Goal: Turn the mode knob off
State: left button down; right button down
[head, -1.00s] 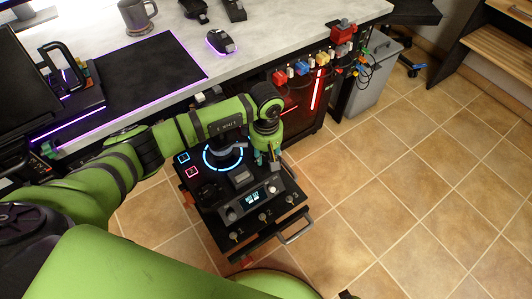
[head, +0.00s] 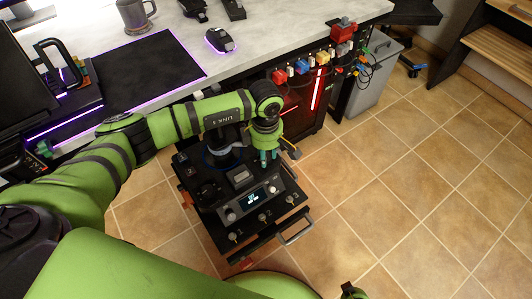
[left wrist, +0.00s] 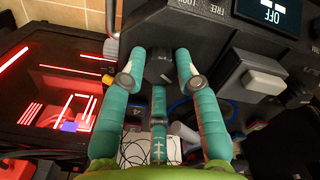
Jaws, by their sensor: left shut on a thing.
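The control box (head: 215,205) stands on the floor against the desk. Its display (head: 254,201) is lit and reads OFF in the left wrist view (left wrist: 270,12). My left gripper (head: 269,158) is at the panel's right far side. In the left wrist view its teal fingers (left wrist: 160,75) are closed around a dark block-like knob (left wrist: 160,66), which I take to be the mode knob. The gripper hides this knob in the head view. The round ring (head: 222,157) on the panel is dark.
Two small knobs (head: 231,216) flank the display, and a metal handle (head: 296,231) sticks out at the front right. The desk (head: 280,35) edge and a red-lit case (head: 305,112) are close behind the gripper. Open tiled floor (head: 400,190) lies to the right.

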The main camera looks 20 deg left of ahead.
pick_arm(q)
jog(key=shift+a+n, duration=0.15)
jog(key=shift+n, duration=0.25)
pick_arm(e)
jog(key=shift+s+f, duration=0.15)
jog(key=shift+s, duration=0.3)
pick_arm(q)
jog(key=c, duration=0.9)
grip_release()
jog(key=shift+r, duration=0.25)
notch_tip(320, 180, up, 11)
jog(key=shift+r, duration=0.2)
pick_arm(e)
jog(key=shift+w, duration=0.1)
